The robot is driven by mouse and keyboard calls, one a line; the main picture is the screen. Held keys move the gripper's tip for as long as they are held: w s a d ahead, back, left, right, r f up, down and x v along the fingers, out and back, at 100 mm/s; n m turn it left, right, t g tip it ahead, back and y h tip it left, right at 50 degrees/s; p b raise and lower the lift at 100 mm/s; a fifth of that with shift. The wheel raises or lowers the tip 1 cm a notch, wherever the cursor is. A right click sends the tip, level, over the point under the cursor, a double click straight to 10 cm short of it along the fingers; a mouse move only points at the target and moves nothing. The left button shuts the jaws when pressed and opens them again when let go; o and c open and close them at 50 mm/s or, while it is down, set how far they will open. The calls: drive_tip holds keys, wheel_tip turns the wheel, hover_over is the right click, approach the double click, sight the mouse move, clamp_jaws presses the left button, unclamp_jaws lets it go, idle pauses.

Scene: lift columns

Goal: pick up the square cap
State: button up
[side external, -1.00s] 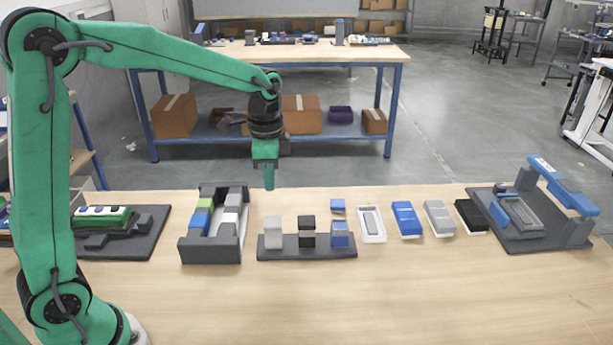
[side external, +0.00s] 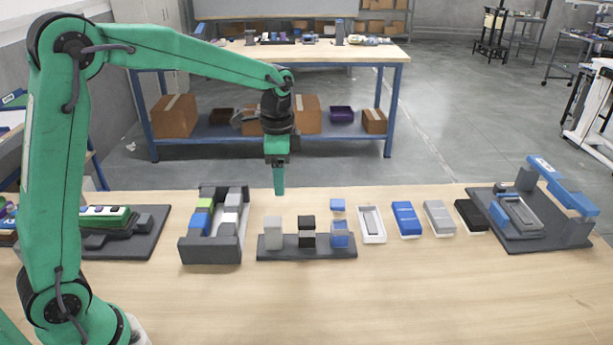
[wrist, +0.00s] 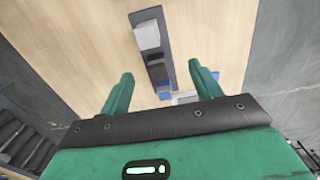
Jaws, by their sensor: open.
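A dark rack (side external: 275,254) on the table holds a light grey column (side external: 273,232), a black-topped grey column (side external: 308,232) and a blue column (side external: 340,234). A small blue square-looking piece (side external: 338,205) sits just behind the blue column; it may be the square cap, but I cannot tell for sure. My gripper (side external: 279,192) points down above and behind the rack's left half, touching nothing. In the wrist view my gripper (wrist: 160,70) is open and empty, with the rack (wrist: 165,25) and its light grey column (wrist: 148,36) below and between the fingers.
A dark holder (side external: 211,254) with coloured blocks stands left of the rack. To the right are a white tray (side external: 379,238), a blue block (side external: 406,218), a grey one (side external: 438,217), a black one (side external: 470,215) and a clamp-like fixture (side external: 570,235). The front of the table is clear.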

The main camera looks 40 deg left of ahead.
drive_tip(key=w+f, duration=0.3)
drive_tip(key=w, duration=0.9)
hover_over(338, 202)
drive_tip(key=shift+m, duration=0.4)
wheel_tip(338, 202, down, 6)
drive_tip(key=shift+r, duration=0.1)
drive_tip(key=shift+f, duration=1.35)
drive_tip(key=shift+s+f, duration=0.1)
drive_tip(key=shift+f, duration=2.5)
drive_tip(key=c, duration=1)
